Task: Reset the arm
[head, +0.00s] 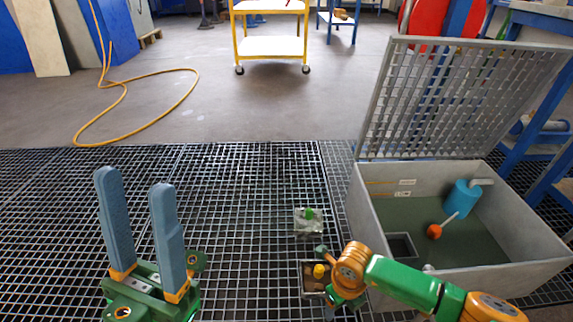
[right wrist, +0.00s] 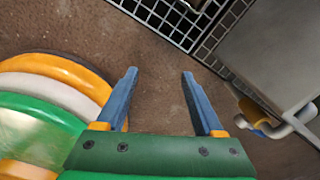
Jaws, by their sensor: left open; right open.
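My left gripper (head: 133,180) is open and empty over the floor grating at the lower left of the head view. Its two blue-grey fingers stand apart and point up and away. My right arm (head: 400,283) comes in from the lower right, in front of the grey box. Its fingers are not clear in the head view. In the right wrist view my right gripper (right wrist: 160,72) is open, with nothing between its blue fingers and brown floor behind them.
A grey box (head: 477,280) with a raised grated lid (head: 455,95) stands at the right. Inside are a blue cylinder (head: 462,199) and an orange ball (head: 434,231). Small fittings with a green knob (head: 309,213) and a yellow knob (head: 318,271) sit beside it. The left grating is clear.

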